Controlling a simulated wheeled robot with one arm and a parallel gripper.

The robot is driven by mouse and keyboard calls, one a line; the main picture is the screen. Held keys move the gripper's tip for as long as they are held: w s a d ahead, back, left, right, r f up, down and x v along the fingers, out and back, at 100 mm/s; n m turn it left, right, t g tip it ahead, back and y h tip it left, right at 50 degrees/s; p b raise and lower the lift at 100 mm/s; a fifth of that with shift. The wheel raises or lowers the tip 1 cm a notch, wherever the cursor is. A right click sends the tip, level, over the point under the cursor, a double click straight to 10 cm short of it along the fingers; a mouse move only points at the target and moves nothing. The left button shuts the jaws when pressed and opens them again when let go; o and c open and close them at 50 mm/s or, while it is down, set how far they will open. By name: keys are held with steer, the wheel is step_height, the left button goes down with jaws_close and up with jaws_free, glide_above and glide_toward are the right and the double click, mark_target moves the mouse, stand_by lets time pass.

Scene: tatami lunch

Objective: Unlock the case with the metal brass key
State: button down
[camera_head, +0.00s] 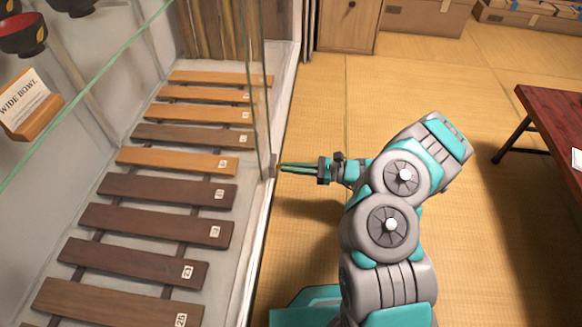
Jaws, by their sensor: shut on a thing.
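The glass display case (262,215) fills the left side, with a pale frame edge along the floor. A small grey lock block (273,166) sits at the edge of the glass panel. My gripper (286,168) points left, with its fingertips right at the lock block. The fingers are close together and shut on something. The brass key itself cannot be made out; it is hidden by the fingers or too small to see. Whether it is inside the lock cannot be told.
Inside the case lie several wooden slats with number tags (219,194), a "WIDE BOWL" sign (28,104) and a red bowl (22,36). A red-brown table (553,130) stands at right. A wooden cabinet (346,26) and boxes (428,16) are at the back. Tatami floor (420,90) is clear between.

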steer(key=c, duration=1)
jaws_free()
steer(key=s+d+p, duration=0.1)
steer(key=d, duration=0.6)
steer(key=shift+s+d, duration=0.3)
steer(key=shift+d, duration=0.1)
